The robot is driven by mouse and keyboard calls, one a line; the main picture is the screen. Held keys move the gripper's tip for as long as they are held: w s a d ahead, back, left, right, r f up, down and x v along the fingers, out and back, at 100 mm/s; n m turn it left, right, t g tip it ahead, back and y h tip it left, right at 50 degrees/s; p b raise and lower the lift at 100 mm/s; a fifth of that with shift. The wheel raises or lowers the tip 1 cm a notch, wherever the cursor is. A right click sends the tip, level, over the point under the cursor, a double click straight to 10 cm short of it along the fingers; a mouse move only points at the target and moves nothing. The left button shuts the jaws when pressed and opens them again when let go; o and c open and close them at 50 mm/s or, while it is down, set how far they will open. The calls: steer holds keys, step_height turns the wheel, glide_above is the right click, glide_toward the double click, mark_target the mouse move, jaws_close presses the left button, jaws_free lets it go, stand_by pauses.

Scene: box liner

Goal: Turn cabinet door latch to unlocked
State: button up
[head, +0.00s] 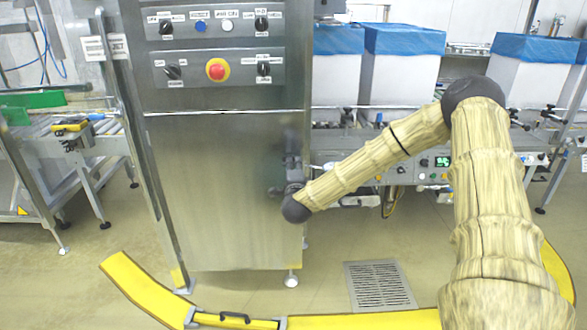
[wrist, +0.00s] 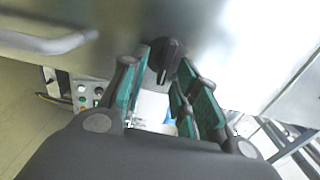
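The cabinet door (head: 215,190) is a brushed steel panel below the control panels. Its latch, a dark knob (wrist: 166,58), shows on the steel surface in the wrist view, at the upper middle. My gripper (head: 292,160) is at the right side of the door in the head view, and the latch cannot be made out there. In the wrist view my gripper (wrist: 163,70) has its two teal-padded fingers apart, with the latch just at or beyond the fingertips. I cannot tell whether either finger touches it.
A steel handle (wrist: 45,40) is at the upper left in the wrist view. Above the door are a red emergency button (head: 217,69) and several switches. Blue-lined boxes (head: 400,70) stand behind at the right. A yellow curved barrier (head: 150,290) lies in front of the cabinet.

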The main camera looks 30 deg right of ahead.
steer(key=shift+a, duration=0.1)
steer(key=v, duration=1.2)
stand_by(0.4)
steer(key=s+a+f+n+y, duration=0.1)
steer(key=a+f+n+y, duration=0.4)
steer(key=a+f, duration=0.35)
steer(key=s+a+f+n+g+y, duration=0.35)
steer(key=s+a+f+n, duration=0.3)
steer(key=s+f, duration=0.35)
steer(key=s+a+f+n+g+y, duration=0.2)
steer(key=s+a+f+n+g, duration=0.45)
steer(key=f, duration=0.65)
steer(key=s+a+f+n+g, duration=0.1)
steer(key=s+f+n+g, duration=0.2)
steer(key=s, duration=0.9)
steer(key=s+f+n+g, duration=0.2)
steer(key=s+f+n, duration=0.15)
steer(key=s, duration=0.85)
step_height(320, 180, up, 15)
steer(key=p, duration=1.5)
steer(key=shift+h, duration=0.45)
